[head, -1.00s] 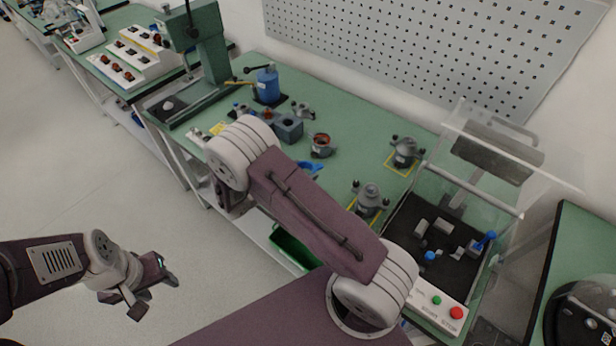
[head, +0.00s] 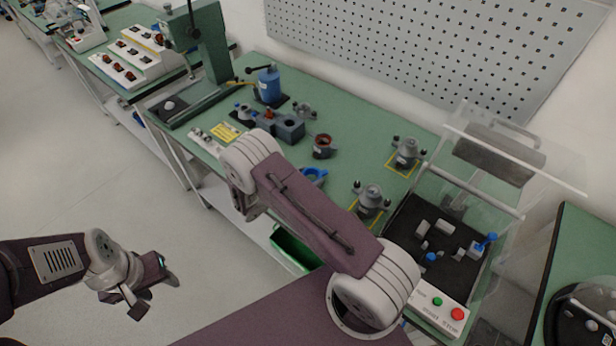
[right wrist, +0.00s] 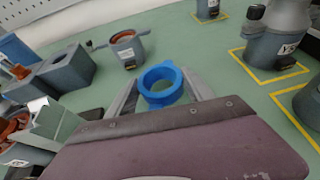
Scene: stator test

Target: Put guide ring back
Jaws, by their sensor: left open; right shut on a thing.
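The blue guide ring (right wrist: 151,99) sits between the two fingers of my right gripper (right wrist: 163,86) in the right wrist view, held above the green bench. The ring (head: 315,174) also shows beside my right arm in the head view, where that gripper is mostly hidden behind the arm. My left gripper (head: 152,287) is open and empty, over the floor left of the bench.
A grey pot with a copper-coloured inside (head: 322,147) and a grey block fixture (head: 288,127) stand on the bench (head: 350,120) beyond the ring. Grey housings (head: 370,197) stand on yellow-outlined spots. A clear-guarded test station (head: 440,240) is at the right.

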